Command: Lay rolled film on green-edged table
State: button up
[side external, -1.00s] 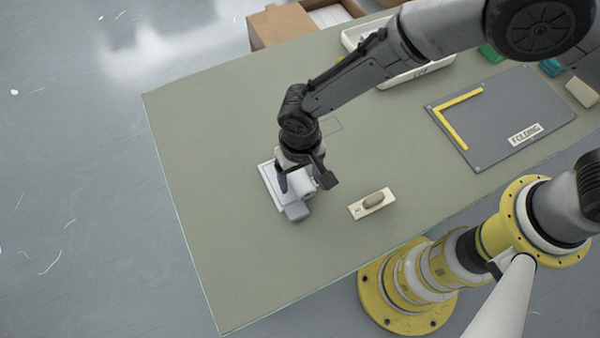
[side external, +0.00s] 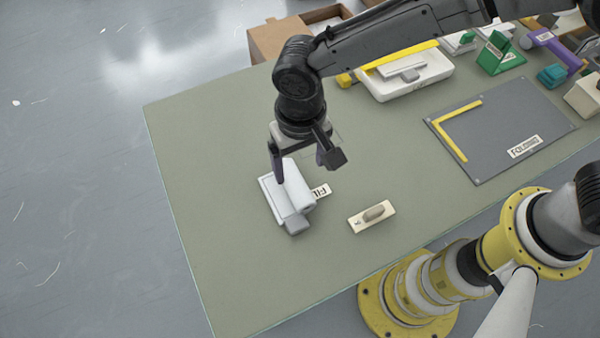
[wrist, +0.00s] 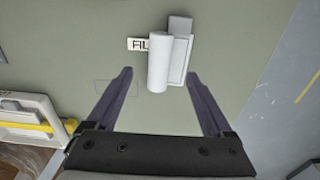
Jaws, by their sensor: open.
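The rolled film (side external: 298,188) is a white cylinder lying at a white holder (side external: 270,199) with a grey block at its near end. It also shows in the wrist view (wrist: 158,62), beside the holder and partly over a label reading "FIL" (wrist: 137,44). The green-edged table (side external: 215,130) carries them. My gripper (side external: 302,168) is open above the roll. In the wrist view its two dark fingers (wrist: 160,78) are spread wide, with nothing held between them and the roll beyond the tips.
A small beige plate with a grey piece (side external: 372,216) lies to the right of the roll. A grey folding board (side external: 500,125) with a yellow corner is further right. A white tray (side external: 412,80) and a cardboard box (side external: 275,38) are at the back. The table's left part is clear.

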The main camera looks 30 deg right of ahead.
jog(key=shift+r, duration=0.9)
jog(key=d+r+t+y, duration=0.1)
jog(key=d+r, duration=0.6)
jog(key=d, duration=0.2)
jog(key=d+r+t, duration=0.1)
jog(key=d+r, duration=0.6)
jog(key=d, duration=0.3)
jog(key=s+d+r+t+h, duration=0.1)
jog(key=s+d+r+t, duration=0.1)
jog(key=s+d, duration=1.2)
jog(key=shift+d+r+t, duration=0.2)
jog(key=shift+d+t, duration=0.6)
jog(key=shift+d, duration=0.25)
